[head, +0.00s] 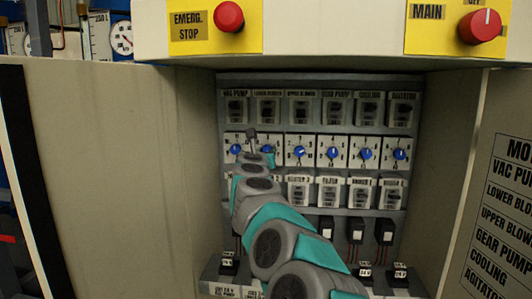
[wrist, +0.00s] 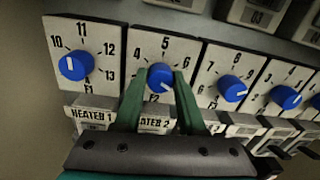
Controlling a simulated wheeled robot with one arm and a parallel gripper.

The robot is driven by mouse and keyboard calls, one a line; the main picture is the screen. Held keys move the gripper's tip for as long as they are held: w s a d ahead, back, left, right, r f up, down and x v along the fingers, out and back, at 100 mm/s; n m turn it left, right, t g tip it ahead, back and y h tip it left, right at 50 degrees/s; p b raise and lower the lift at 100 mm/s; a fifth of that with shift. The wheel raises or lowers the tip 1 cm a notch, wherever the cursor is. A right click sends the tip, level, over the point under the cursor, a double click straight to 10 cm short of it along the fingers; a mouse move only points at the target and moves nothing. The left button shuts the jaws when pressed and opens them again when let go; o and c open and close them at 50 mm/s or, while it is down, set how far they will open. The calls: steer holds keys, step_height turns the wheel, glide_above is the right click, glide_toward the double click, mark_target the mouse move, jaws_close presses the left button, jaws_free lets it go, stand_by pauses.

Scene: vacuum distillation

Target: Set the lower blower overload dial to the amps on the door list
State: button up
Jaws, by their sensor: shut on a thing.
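My gripper (wrist: 161,80) is shut on the blue knob (wrist: 160,72) of the second dial from the left, one green finger on each side. This dial's plate (wrist: 188,52) shows 3, 4, 5 and 6 around the knob. A white mark shows low on the knob, but its exact reading is unclear. In the head view my arm hides most of this dial, which sits under the LOWER BLOWER breaker (head: 267,108). The door list (head: 503,200) at the right shows motor names, including LOWER BLO; its amps are outside the frame.
The neighbouring dials stand close: the left knob (wrist: 76,66) and the right knob (wrist: 232,88). Heater modules (head: 299,190) sit just below. The cabinet walls flank the recess. Above it are the red emergency stop (head: 229,16) and the red main switch (head: 480,26).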

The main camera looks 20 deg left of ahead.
jaws_close()
steer(key=shift+n, duration=0.3)
steer(key=n+p, duration=0.2)
steer(key=n, duration=0.2)
steer(key=shift+r, duration=0.15)
steer(key=n+p, duration=0.2)
steer(key=n, duration=0.2)
steer(key=n+p, duration=0.3)
steer(key=shift+n, duration=0.4)
steer(key=n+p, duration=0.4)
steer(key=n, duration=0.1)
steer(key=shift+n+y, duration=0.3)
steer(key=n+p, duration=0.3)
steer(key=shift+n+p, duration=0.85)
steer(key=shift+n, duration=0.55)
steer(key=shift+f, duration=0.25)
